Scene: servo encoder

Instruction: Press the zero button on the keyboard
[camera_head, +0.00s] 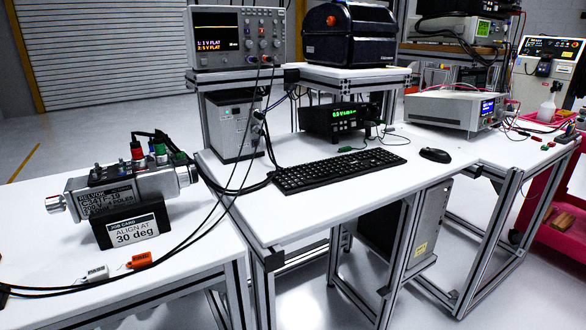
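A black keyboard (338,170) lies on the white workbench (300,215), in front of a small power unit with a green display. Its keys are too small to read, so I cannot make out the zero button. The keyboard's right end, towards the mouse, is uncovered, and nothing lies on its keys. Neither my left gripper nor my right gripper is in view.
A black mouse (435,155) lies right of the keyboard. Cables run past the keyboard's left end. A servo unit (130,195) with an "ALIGN AT 30 deg" card sits on the left bench. An oscilloscope (238,38) stands behind. The bench front is clear.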

